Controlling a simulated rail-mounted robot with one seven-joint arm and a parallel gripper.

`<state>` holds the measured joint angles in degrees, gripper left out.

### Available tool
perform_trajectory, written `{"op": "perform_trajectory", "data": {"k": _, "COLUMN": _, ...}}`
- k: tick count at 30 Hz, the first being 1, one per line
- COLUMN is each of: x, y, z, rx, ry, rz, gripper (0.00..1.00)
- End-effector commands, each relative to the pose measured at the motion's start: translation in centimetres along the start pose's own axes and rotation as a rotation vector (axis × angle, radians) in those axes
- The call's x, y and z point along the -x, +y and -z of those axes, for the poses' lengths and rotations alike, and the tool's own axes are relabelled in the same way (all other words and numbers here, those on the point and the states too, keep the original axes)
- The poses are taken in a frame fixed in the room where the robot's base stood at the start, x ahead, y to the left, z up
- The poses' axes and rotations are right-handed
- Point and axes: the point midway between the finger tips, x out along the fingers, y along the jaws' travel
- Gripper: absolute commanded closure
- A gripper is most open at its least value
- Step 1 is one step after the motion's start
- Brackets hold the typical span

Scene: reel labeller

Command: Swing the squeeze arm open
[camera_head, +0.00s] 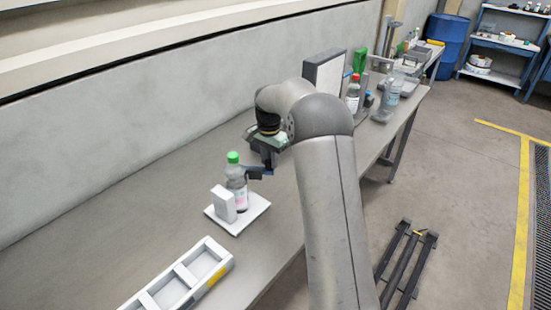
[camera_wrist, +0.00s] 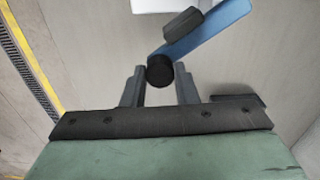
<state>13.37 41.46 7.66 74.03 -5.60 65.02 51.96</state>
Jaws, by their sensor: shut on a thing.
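In the wrist view the squeeze arm (camera_wrist: 208,32) is a flat blue bar, slanting from upper right down to a black round knob (camera_wrist: 160,71). A black pad sits on the bar near a white block (camera_wrist: 155,5) at the top edge. My gripper (camera_wrist: 160,82) has its two grey fingers on either side of the knob, shut on it. In the head view my gripper (camera_head: 262,168) is at the right of a clear bottle with a green cap (camera_head: 236,182), which stands upright on a white base plate (camera_head: 245,222). The blue bar is not clearly visible there.
A white divided tray (camera_head: 205,268) lies on the grey bench (camera_head: 110,250) in front of the labeller. A flat panel (camera_head: 324,75), a red-capped bottle (camera_head: 353,92) and other items stand farther back. The wall runs along the left; the floor is at the right.

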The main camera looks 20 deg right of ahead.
Motion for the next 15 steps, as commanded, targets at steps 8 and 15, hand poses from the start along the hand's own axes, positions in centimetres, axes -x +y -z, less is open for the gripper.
{"op": "perform_trajectory", "data": {"k": 8, "x": 0.17, "y": -0.07, "z": 0.16, "rx": 0.001, "ry": 0.006, "rz": 0.005, "gripper": 0.71}}
{"op": "perform_trajectory", "data": {"k": 15, "x": 0.11, "y": -0.05, "z": 0.10, "rx": 0.000, "ry": 0.003, "rz": 0.004, "gripper": 0.51}}
